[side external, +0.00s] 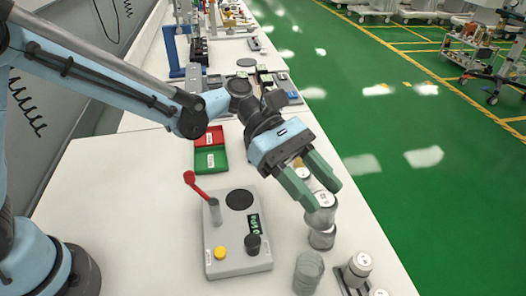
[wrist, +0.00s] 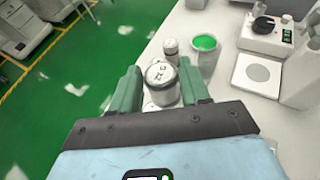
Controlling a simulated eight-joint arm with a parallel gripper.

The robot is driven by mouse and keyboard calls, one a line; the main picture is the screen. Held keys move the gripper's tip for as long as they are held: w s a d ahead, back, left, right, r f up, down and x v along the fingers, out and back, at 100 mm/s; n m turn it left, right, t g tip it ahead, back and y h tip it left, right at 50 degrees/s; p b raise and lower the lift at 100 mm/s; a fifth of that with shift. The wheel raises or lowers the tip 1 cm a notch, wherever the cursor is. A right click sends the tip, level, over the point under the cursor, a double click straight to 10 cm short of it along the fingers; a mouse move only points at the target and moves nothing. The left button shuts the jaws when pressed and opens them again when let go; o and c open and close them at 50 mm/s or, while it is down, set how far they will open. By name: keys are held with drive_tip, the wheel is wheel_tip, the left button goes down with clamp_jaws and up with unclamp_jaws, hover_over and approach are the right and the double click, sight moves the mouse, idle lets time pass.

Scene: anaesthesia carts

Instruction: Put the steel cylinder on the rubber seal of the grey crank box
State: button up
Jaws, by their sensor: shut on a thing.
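My gripper (side external: 322,198) has its two green fingers around a steel cylinder (side external: 321,216) with a label on its top. In the wrist view the cylinder (wrist: 162,84) stands between the fingers (wrist: 160,70). Another metallic cylindrical shape (side external: 321,239) shows directly below it; I cannot tell whether they touch. The grey crank box (side external: 222,262) lies left of my gripper, with a red-handled crank (side external: 200,187), a yellow button, a black knob and a green display. Its round dark rubber seal (side external: 239,199) is bare, at the box's far side.
A translucent ribbed cup (side external: 308,272) and a lidded metal container (side external: 357,267) stand near the table's right edge. Red and green trays (side external: 209,160) lie behind the crank box. The white table (side external: 120,190) is clear left of the box; green floor lies right.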

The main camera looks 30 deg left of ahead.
drive_tip(key=shift+s+d+f+m+g, duration=0.4)
drive_tip(key=shift+s+d+f+g, duration=0.05)
drive_tip(key=shift+s+g, duration=0.05)
drive_tip(key=w+a+f, duration=0.1)
drive_tip(key=w+f, duration=0.1)
drive_tip(key=w, duration=0.1)
drive_tip(key=w+a+f, duration=0.2)
drive_tip(key=w, duration=0.2)
drive_tip(key=w+a+f, duration=0.2)
drive_tip(key=w+f, duration=0.1)
drive_tip(key=shift+w+a, duration=0.15)
drive_tip(key=shift+a, duration=0.1)
drive_tip(key=shift+f, duration=1.85)
drive_tip(key=o, duration=1.2)
